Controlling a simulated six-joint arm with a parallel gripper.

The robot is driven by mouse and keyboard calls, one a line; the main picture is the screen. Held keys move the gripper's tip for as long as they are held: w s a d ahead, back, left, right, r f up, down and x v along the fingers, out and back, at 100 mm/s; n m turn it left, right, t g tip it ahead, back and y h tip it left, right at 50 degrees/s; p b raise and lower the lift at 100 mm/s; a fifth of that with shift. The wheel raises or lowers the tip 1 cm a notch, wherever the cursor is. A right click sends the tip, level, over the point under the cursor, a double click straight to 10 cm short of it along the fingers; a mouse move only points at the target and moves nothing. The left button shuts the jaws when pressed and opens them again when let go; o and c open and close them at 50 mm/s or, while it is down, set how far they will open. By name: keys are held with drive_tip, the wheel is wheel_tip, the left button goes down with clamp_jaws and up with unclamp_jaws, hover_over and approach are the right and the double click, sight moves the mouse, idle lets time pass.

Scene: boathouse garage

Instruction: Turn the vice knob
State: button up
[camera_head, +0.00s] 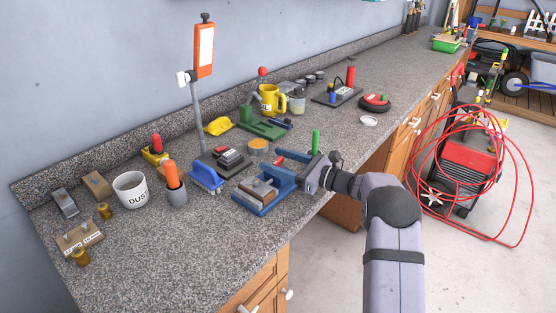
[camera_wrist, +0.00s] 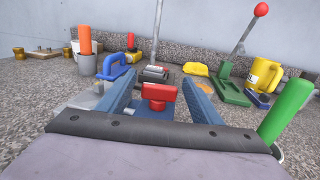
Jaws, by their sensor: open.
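The vice (camera_head: 258,208) is blue, holds a wooden block in its jaws, and sits near the front edge of the workbench. Its red knob (camera_wrist: 158,92) is T-shaped and shows in the middle of the wrist view; a bit of red shows in the head view (camera_head: 279,160). My gripper (camera_wrist: 155,78) is open, with one blue-grey finger on each side of the knob. A gap shows between the knob and each finger, so nothing is gripped. In the head view the fingers partly hide the knob and vice.
A green upright handle (camera_head: 316,141) stands close beside my gripper. A blue brush (camera_head: 206,177), an orange-handled tool in a grey cup (camera_head: 176,194) and a white DUST mug (camera_head: 130,190) stand left. A yellow mug (camera_head: 270,100) is behind.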

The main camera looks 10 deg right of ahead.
drive_tip(key=shift+c, duration=0.6)
drive_tip(key=c, duration=0.9)
drive_tip(key=shift+c, duration=0.2)
drive_tip(key=shift+m+t+h+b, duration=0.3)
drive_tip(key=shift+b, duration=0.1)
drive_tip(key=shift+f+m+t+h+b, duration=0.2)
drive_tip(key=shift+m+t+h+b, duration=0.6)
drive_tip(key=shift+t+b, duration=0.2)
drive_tip(key=m+t+h+b, duration=0.2)
drive_tip(key=b, duration=0.2)
drive_tip(key=shift+f+h+b, duration=0.15)
drive_tip(key=shift+h+b, duration=0.15)
drive_tip(key=shift+h, duration=0.1)
drive_tip(key=m+t+h+b, duration=0.1)
drive_tip(key=m+h+b, duration=0.1)
drive_tip(key=b, duration=0.4)
drive_tip(key=shift+t+h, duration=0.3)
drive_tip(key=shift+h, duration=0.2)
drive_tip(key=m+h+b, duration=0.1)
drive_tip(key=b, duration=0.1)
drive_tip(key=shift+t+b, duration=0.3)
drive_tip(key=shift+r+h+b, duration=0.3)
drive_tip(key=shift+r, duration=0.05)
